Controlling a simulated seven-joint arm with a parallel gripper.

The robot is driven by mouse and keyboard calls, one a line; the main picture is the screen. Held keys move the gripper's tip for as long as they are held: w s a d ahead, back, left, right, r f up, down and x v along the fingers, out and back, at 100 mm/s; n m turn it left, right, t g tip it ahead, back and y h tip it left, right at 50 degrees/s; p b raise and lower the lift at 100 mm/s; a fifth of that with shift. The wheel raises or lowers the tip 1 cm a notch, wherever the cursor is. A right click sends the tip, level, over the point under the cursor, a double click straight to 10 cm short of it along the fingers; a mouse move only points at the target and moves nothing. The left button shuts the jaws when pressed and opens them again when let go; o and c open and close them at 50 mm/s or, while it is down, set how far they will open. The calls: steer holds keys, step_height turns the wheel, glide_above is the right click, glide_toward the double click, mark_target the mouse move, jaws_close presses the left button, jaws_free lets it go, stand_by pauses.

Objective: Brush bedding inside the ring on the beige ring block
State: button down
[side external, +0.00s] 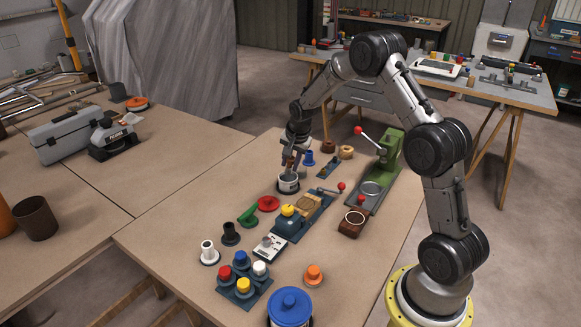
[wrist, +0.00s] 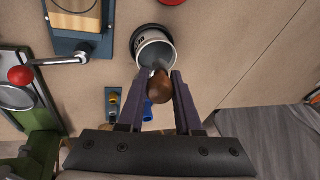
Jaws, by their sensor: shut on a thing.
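My gripper (side external: 290,163) is shut on the brush (wrist: 160,89), whose brown wooden handle shows between the fingers in the wrist view (wrist: 158,76). The brush points down into the white pot with dark lettering (side external: 288,185); its bristles are hidden. The pot also shows in the wrist view (wrist: 155,50), just beyond the fingertips, with a grey inside. The beige ring block (side external: 308,203) appears to be the tan piece with a round outline on the blue fixture (side external: 287,228), right of and nearer than the pot. Part of it shows at the wrist view's top (wrist: 76,18).
A green press (side external: 388,150) stands to the right, with a dark brown block (side external: 352,223) in front. Red (side external: 268,203) and green (side external: 248,217) parts lie left of the fixture. Blue-lidded pot (side external: 289,306) stands at the near edge.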

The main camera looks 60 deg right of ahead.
steer(key=shift+r, duration=2.45)
steer(key=shift+w+a, duration=0.1)
steer(key=s+a+f+n+y, duration=0.1)
steer(key=s+a+n+y, duration=0.2)
steer(key=a+n, duration=0.75)
steer(key=s+a+f+n+y, duration=0.25)
steer(key=a+n, duration=0.45)
steer(key=a, duration=0.6)
steer(key=s+d+r+m+h, duration=0.1)
steer(key=s+d+r, duration=0.25)
steer(key=d, duration=0.35)
steer(key=s+d+r+m+h, duration=0.1)
steer(key=s+d+r, duration=0.2)
steer(key=d+r, duration=0.35)
step_height(320, 180, down, 6)
steer(key=d, duration=0.1)
steer(key=shift+w+d, duration=0.2)
steer(key=shift+d, duration=0.1)
